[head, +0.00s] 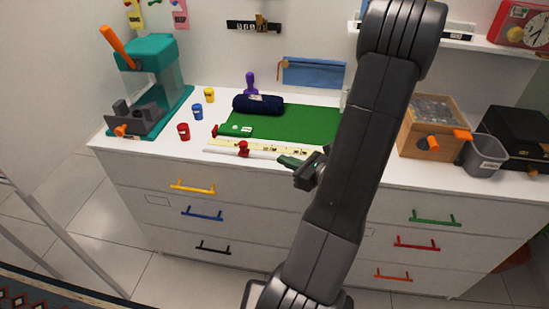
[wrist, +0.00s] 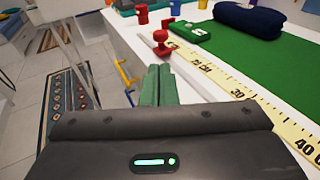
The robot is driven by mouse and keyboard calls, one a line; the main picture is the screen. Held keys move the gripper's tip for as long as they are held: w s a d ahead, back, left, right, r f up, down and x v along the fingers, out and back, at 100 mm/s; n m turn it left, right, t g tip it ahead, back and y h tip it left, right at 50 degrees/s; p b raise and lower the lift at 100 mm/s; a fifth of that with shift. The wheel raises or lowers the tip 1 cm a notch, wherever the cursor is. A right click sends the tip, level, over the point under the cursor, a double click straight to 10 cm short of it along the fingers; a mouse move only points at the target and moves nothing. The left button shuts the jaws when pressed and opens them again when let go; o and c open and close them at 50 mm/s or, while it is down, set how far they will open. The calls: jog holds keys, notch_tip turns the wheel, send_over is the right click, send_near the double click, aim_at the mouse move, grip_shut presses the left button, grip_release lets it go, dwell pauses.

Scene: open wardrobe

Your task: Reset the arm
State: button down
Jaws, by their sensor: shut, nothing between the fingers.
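My gripper (head: 291,162) is over the front edge of the white dresser top (head: 140,152), near its middle. In the wrist view the green fingers of my gripper (wrist: 158,84) lie side by side, shut and empty. My dark grey arm crosses the head view from top to bottom right of the middle and hides part of the dresser and the right end of the green mat. A small red knob-shaped thing (wrist: 160,42) stands beyond the fingertips, apart from them, by the yellow ruler (wrist: 204,72).
A green mat (head: 300,122) bears a dark blue roll (head: 258,105). Small red, blue and yellow cups (head: 183,131) stand left of it, beside a teal machine (head: 150,75). A wooden box (head: 432,112) and a grey bin (head: 482,155) stand right. Drawers with coloured handles (head: 192,187) are shut.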

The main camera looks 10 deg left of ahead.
aim_at(247, 146)
jog(key=shift+s+d+r, duration=0.1)
jog(key=shift+s+d, duration=0.25)
jog(key=shift+d, duration=0.3)
jog(key=p+x, duration=0.1)
jog(key=x, duration=1.3)
jog(key=shift+d, duration=0.1)
jog(key=shift+d, duration=0.15)
